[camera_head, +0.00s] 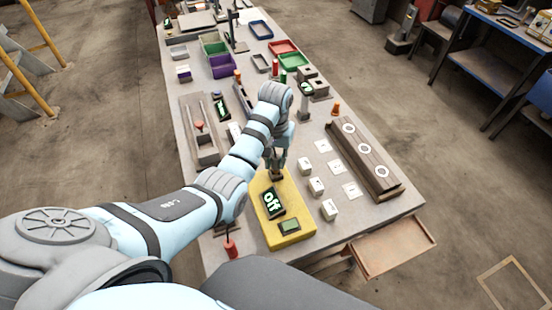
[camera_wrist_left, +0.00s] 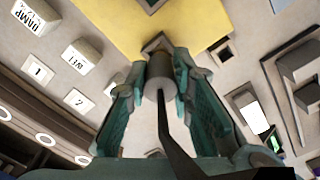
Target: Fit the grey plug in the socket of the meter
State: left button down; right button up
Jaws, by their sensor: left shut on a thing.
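The yellow meter (camera_head: 299,229) lies on the near part of the table, with a dark screen reading "off" (camera_head: 271,202). Its yellow body fills the top of the left wrist view (camera_wrist_left: 110,22). My left gripper (camera_head: 277,170) is over the meter's far end. In the left wrist view its teal fingers (camera_wrist_left: 160,85) are shut on the grey plug (camera_wrist_left: 160,72), a short cylinder with a dark cable. The plug's front end overlaps the dark-edged square socket (camera_wrist_left: 156,41). I cannot tell whether it is in the socket or just before it. My right gripper is not in view.
Small white blocks (camera_head: 329,209) and numbered cards (camera_head: 351,190) lie right of the meter. A long wooden rack (camera_head: 365,160) with white rings stands beyond them. A red-handled tool (camera_head: 231,248) is at the near left edge. Bins, including a purple one (camera_head: 221,66), stand farther back.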

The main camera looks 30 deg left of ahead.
pick_arm(q)
jog(key=shift+f, duration=1.3)
dwell(0.4)
jog(key=c, duration=1.3)
grip_release()
jog(key=shift+c, duration=0.2)
